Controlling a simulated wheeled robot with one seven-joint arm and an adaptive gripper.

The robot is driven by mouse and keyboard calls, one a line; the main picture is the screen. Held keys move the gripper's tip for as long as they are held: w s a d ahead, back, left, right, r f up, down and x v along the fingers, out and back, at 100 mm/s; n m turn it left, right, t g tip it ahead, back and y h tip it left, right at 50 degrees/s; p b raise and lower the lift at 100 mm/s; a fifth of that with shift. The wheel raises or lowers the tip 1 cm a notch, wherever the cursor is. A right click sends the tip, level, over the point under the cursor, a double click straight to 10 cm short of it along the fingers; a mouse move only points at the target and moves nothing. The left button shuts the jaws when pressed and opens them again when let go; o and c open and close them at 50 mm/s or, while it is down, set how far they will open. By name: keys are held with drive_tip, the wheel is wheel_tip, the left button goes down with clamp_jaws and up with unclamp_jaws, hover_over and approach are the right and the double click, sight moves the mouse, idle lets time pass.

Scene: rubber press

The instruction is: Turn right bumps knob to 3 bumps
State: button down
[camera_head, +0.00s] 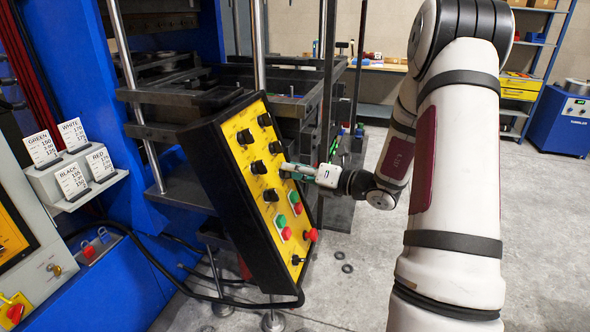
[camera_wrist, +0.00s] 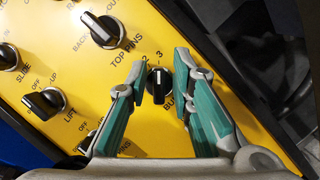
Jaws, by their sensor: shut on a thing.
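The right bumps knob (camera_wrist: 159,82) is a black rotary knob on the yellow panel, seen in the wrist view between my fingers. The digits 2 and 3 are printed just above it, and its label is partly covered by my right finger. Its grip bar stands nearly upright in the picture; I cannot tell exactly which digit it points to. My gripper (camera_wrist: 159,76) has green-padded fingers on either side of the knob and is shut on it.
The yellow control panel (camera_head: 238,150) has a black frame and several other knobs, including the top pins knob (camera_wrist: 103,30) and the lift knob (camera_wrist: 45,102). Green and red buttons (camera_head: 283,227) sit below my gripper.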

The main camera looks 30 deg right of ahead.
drive_tip(key=shift+a, duration=0.1)
drive_tip(key=c, duration=1.7)
unclamp_jaws()
drive_tip(key=shift+s+d, duration=0.3)
drive_tip(key=shift+s, duration=0.2)
drive_tip(key=v, duration=1.1)
drive_tip(key=shift+a+r, duration=0.1)
drive_tip(key=shift+a, duration=0.05)
